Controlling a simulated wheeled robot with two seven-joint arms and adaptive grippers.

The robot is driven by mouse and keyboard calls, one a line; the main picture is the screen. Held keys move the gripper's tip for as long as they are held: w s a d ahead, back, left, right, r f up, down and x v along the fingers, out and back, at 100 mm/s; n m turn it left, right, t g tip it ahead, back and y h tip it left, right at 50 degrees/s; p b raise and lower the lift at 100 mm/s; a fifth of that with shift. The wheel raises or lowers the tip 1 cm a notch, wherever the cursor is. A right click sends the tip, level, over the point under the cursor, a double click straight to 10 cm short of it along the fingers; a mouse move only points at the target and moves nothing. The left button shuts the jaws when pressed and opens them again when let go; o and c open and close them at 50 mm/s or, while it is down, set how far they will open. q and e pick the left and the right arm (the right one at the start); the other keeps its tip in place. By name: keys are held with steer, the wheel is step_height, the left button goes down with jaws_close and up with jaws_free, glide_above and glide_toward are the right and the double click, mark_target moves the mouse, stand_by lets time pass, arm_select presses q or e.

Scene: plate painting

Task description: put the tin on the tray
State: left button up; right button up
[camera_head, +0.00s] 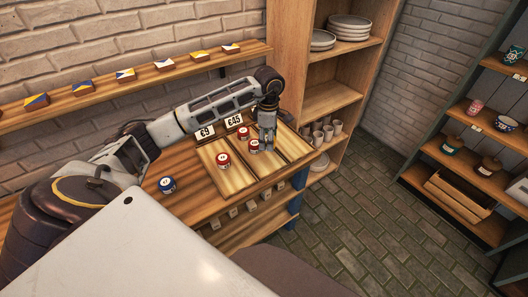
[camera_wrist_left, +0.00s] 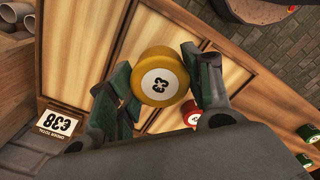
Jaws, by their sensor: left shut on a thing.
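My left gripper (camera_head: 267,143) reaches down over the wooden trays in the head view. In the left wrist view its fingers (camera_wrist_left: 161,92) are shut on a yellow tin (camera_wrist_left: 158,62) with a round white label reading 3 with a euro sign. The tin is mostly hidden by the gripper in the head view. The wooden tray (camera_head: 235,183) is sectioned by raised strips, and I cannot tell whether the held tin touches it. A red tin (camera_head: 223,159) sits in the left section and another red tin (camera_head: 254,146) just left of my gripper. My right gripper is out of view.
A blue tin (camera_head: 166,184) stands on the counter left of the tray. Price signs (camera_head: 205,132) stand behind the tray. Cups (camera_head: 322,133) and plates (camera_head: 348,26) fill the shelf unit to the right. A wall shelf (camera_head: 140,78) holds small coloured blocks.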

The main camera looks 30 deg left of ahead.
arm_select(q)
steer(key=shift+f, duration=0.65)
step_height(320, 180, down, 4)
steer(key=shift+f, duration=0.45)
steer(key=shift+f+p, duration=0.35)
steer(key=shift+f, duration=1.55)
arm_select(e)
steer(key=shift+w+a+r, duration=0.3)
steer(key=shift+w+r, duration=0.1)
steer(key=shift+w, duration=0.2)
